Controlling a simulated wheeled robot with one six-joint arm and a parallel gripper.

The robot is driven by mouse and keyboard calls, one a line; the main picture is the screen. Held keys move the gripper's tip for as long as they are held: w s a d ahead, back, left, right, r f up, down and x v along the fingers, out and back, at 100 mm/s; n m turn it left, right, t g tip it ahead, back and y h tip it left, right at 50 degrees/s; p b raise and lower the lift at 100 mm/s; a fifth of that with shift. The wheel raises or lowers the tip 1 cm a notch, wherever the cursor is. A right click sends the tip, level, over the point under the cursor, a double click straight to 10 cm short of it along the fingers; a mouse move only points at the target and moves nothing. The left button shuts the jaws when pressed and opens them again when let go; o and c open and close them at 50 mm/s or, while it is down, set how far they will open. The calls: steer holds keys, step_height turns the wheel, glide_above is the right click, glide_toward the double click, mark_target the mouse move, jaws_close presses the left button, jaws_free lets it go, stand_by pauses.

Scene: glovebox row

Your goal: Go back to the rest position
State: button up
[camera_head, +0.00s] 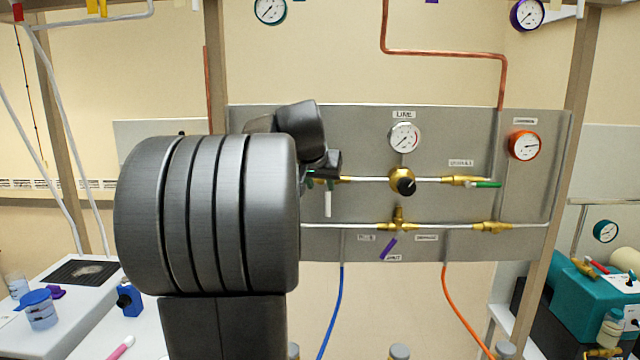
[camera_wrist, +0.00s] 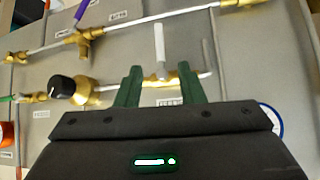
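My gripper (camera_wrist: 160,70) is in front of the grey gas panel (camera_head: 270,120), with its two green fingers spread apart and nothing clamped between them. A white valve lever (camera_wrist: 159,42) shows just beyond the fingertips in the wrist view, with its pipe passing behind the fingers. Whether a finger touches the valve cannot be told. In the head view the white lever (camera_head: 327,204) hangs down just below my gripper (camera_head: 318,180). My dark arm hides the left part of the panel.
The panel carries a black-knobbed regulator (camera_head: 403,184), a green-handled valve (camera_head: 484,184), a purple lever (camera_head: 388,248) and gauges, including an orange one (camera_head: 524,145). Blue (camera_head: 331,315) and orange (camera_head: 461,312) hoses hang below. Benches with bottles stand left (camera_head: 85,320) and right.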

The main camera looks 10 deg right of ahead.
mark_target(327, 204)
steer(key=shift+f, duration=0.1)
steer(key=p+x, duration=0.2)
steer(key=x, duration=1.1)
steer(key=shift+w+d+f, duration=0.15)
steer(key=shift+w+f, duration=0.05)
steer(key=shift+w, duration=0.05)
steer(key=shift+d, duration=0.1)
